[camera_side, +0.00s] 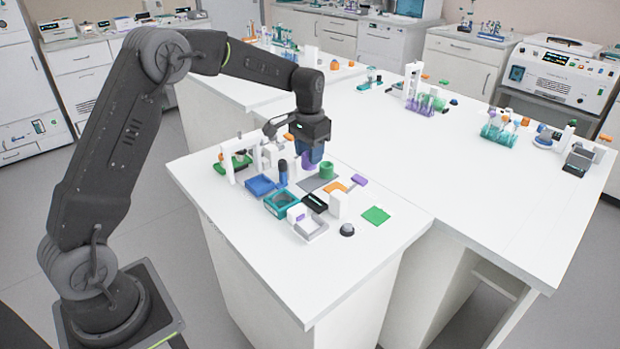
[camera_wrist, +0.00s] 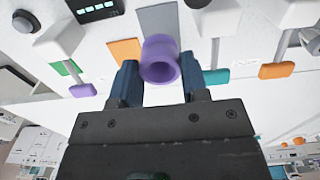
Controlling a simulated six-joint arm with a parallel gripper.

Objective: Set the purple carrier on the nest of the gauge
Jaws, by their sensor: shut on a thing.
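The purple carrier (camera_wrist: 160,60) is a short hollow ring with a flared rim, held between the blue fingertips of my gripper (camera_wrist: 160,84) in the wrist view. In the side view the carrier (camera_side: 309,160) shows just below my gripper (camera_side: 313,153), above the near bench. My gripper is shut on it. I cannot tell for sure which object is the gauge. A black box with a lit display (camera_side: 315,202) stands on the bench; it also shows in the wrist view (camera_wrist: 95,9). No nest is clearly visible.
A green cylinder (camera_side: 326,170) stands beside the carrier, near a grey plate (camera_side: 312,185). A teal tray (camera_side: 281,203), a blue tray (camera_side: 261,186), a dark blue upright piece (camera_side: 283,175) and a white block (camera_side: 339,205) crowd the bench. The front right is clear beyond the green pad (camera_side: 376,215).

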